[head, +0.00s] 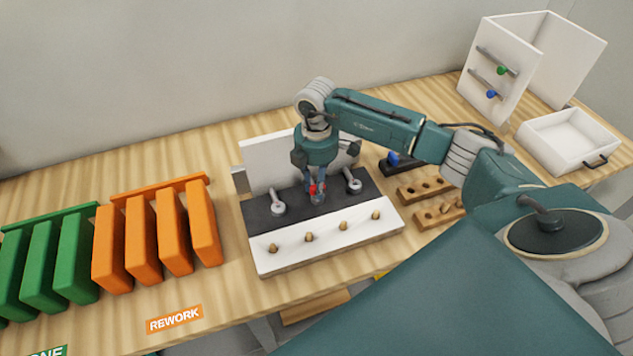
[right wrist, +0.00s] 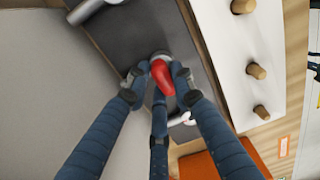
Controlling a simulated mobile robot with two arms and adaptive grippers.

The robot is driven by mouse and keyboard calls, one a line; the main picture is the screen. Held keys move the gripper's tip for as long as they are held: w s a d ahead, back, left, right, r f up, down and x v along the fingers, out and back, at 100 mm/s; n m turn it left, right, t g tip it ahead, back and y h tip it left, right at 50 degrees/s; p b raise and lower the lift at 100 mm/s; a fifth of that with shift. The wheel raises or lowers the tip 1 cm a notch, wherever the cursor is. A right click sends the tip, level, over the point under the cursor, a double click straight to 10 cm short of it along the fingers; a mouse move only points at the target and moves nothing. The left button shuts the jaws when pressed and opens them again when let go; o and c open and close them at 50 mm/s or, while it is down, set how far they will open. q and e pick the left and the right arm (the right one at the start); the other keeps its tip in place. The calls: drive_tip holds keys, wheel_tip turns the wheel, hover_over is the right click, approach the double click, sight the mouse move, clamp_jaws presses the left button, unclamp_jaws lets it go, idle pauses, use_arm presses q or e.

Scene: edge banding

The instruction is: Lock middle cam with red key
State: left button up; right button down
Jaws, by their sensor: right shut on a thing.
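The fixture (head: 331,239) has a dark strip with grey cams: a left cam (head: 278,207), a middle cam (head: 318,199) and a right cam (head: 353,184). My right gripper (head: 315,189) points down over the middle cam, shut on the red key (head: 312,190). In the right wrist view the red key (right wrist: 163,78) is between the fingers of the same gripper (right wrist: 160,85). The key's lower end is at the middle cam; the fingers partly hide this, so I cannot tell how far it is seated. My left gripper is not in view.
Several wooden pegs (head: 309,237) line the fixture's white front. A black holder with a blue key (head: 393,158) and drilled wooden blocks (head: 425,188) lie to the right. Orange panels (head: 143,240) and green panels (head: 42,260) stand left. A white cabinet (head: 492,75) and tray (head: 560,156) are far right.

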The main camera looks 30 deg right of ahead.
drive_tip(key=shift+m, duration=0.6)
drive_tip(key=shift+r, duration=0.15)
drive_tip(key=shift+r+p, duration=1.65)
drive_tip(key=shift+r, duration=1.2)
